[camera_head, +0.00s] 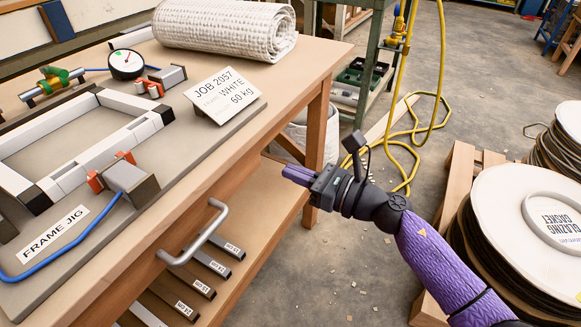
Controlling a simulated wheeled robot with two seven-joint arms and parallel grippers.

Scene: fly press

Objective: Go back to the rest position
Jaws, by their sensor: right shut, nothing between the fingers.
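My right gripper (299,176) comes in from the lower right on a purple-sleeved arm. Its purple fingers are shut with nothing between them. It hangs in the air close to the right side of the wooden workbench (251,123), pointing left towards the bench's edge. I cannot tell whether the fingertips touch anything. My left gripper is not in view.
On the bench are a frame jig (84,231) with a white frame (107,147), a dial gauge (126,64), a job card (225,95) and a rolled white cloth (225,27). A metal handle (199,235) sticks out in front. Stacked discs (507,223) stand right; a yellow hose (441,75) lies behind.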

